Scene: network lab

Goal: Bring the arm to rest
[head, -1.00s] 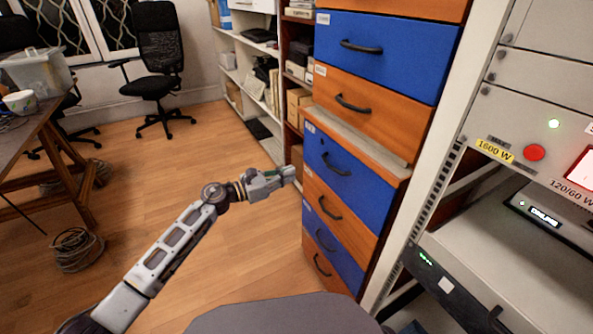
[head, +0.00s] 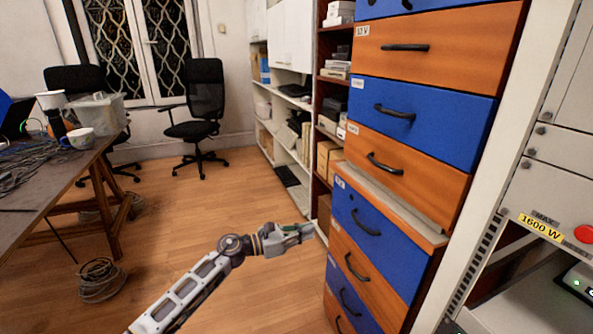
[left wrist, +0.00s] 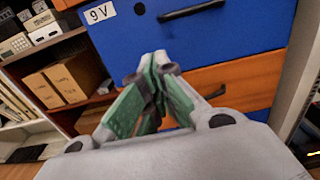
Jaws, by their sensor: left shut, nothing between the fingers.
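My left arm reaches in from the bottom of the head view, and my left gripper (head: 298,233) is in the air just left of the lower drawers. In the left wrist view the gripper (left wrist: 156,62) has its green-padded fingers together at the tips, with nothing between them. Behind it in that view is a blue drawer (left wrist: 245,25) with a "9 V" label. The fingertips overlap the drawer front in the picture; I cannot tell the exact gap. My right gripper is not in view.
The blue and orange drawer cabinet (head: 425,118) stands at right, beside a rack (head: 540,185). A shelf (head: 290,95) is behind. A cluttered table (head: 50,175) is at left, a cable coil (head: 101,280) and an office chair (head: 203,100) on the floor. Open wooden floor lies between.

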